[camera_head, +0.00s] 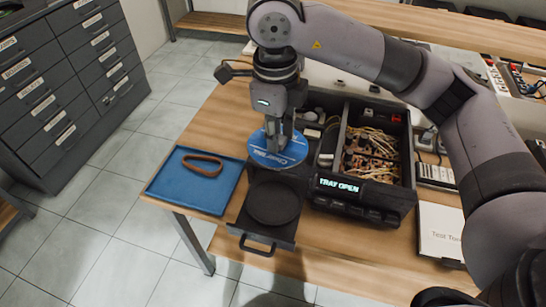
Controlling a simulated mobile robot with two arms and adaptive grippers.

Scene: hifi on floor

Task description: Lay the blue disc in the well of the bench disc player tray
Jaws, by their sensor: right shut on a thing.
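The blue disc (291,154) is held in my right gripper (276,143), which points down over the bench and is shut on it. The disc is above the back edge of the disc player's open tray, apart from the well as far as I can tell. The black tray (286,236) sticks out toward the front with a handle at its front end. Its round well (273,202) shows empty. The disc player (361,207) has a lit "TRAY OPEN" display. My left gripper is not in view.
A blue mat (168,190) with a brown band (203,166) lies left of the tray. A box of tangled wires (372,150) stands behind the player's front. A white booklet (440,233) lies at the right. Grey drawer cabinets (70,75) stand at the far left.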

